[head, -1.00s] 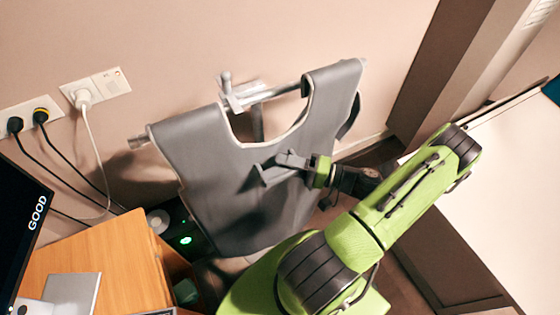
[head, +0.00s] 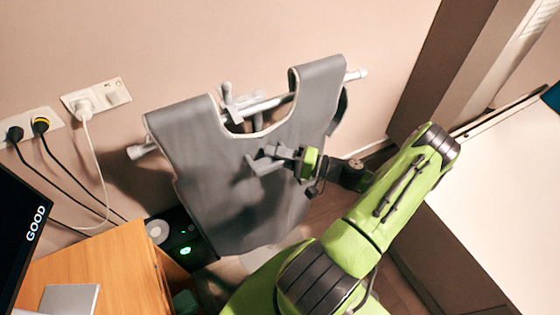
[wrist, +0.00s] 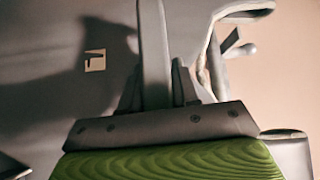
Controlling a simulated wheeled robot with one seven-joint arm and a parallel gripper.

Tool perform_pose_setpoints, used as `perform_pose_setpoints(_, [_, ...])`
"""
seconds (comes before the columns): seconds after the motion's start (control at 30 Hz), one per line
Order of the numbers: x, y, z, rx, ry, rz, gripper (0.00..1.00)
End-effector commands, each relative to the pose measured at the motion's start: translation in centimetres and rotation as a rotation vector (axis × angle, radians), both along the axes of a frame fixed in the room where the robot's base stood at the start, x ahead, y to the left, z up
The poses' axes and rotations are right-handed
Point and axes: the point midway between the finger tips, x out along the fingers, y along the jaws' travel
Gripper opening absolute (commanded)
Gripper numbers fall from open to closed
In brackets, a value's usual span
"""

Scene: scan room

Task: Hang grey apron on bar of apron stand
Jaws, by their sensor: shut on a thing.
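The grey apron (head: 225,190) hangs spread out in the head view, its two shoulder parts at the height of the bar. The pale bar (head: 357,75) of the apron stand runs behind it, its ends showing past both shoulders and its middle through the neck opening. I cannot tell whether the shoulders lie over the bar or only in front of it. My gripper (head: 263,160) is shut on the apron at the chest, below the neck opening. In the wrist view the fingers (wrist: 153,80) stand against grey cloth (wrist: 45,50); the gripped fold is hard to make out.
A wooden desk (head: 95,265) with a monitor (head: 20,235) is at lower left. Wall sockets with plugged cables (head: 95,98) are at left. A dark box with a green light (head: 183,243) stands beside the desk. A white-topped surface (head: 500,190) is at right.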

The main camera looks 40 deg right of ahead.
Motion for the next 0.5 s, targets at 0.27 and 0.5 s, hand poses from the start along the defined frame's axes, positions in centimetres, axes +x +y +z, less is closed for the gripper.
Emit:
perform_pose_setpoints(0.27, [2.1,-0.5,0.3,0.000,-0.011,0.002,0.00])
perform_pose_setpoints(0.5, [2.9,-0.7,-0.9,0.002,-0.009,0.000,0.00])
